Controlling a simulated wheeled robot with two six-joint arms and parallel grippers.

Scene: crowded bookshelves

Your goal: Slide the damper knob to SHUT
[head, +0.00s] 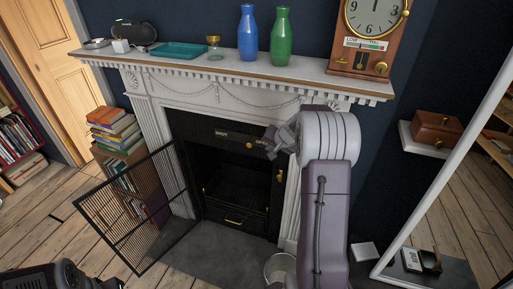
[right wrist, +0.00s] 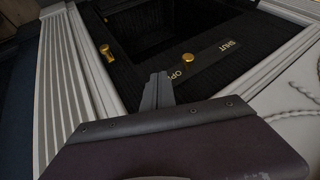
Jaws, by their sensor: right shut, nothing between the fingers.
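The damper knob (head: 248,145) is a small brass knob on the black lintel of the fireplace. The lintel carries a SHUT label (head: 221,134) at the left in the head view; in the right wrist view the knob (right wrist: 188,58) sits between the SHUT label (right wrist: 229,46) and the partly hidden OPEN label (right wrist: 180,75). My right gripper (head: 271,145) is shut and empty, just right of the knob in the head view. Its fingertips (right wrist: 158,85) appear apart from the knob in the right wrist view.
A black mesh fireguard (head: 130,205) stands open at the left of the hearth. The mantel (head: 225,72) holds a blue vase (head: 247,35), a green vase (head: 281,38) and a clock (head: 370,40). Another brass knob (right wrist: 106,53) is beside the firebox. A mirror (head: 440,150) leans at the right.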

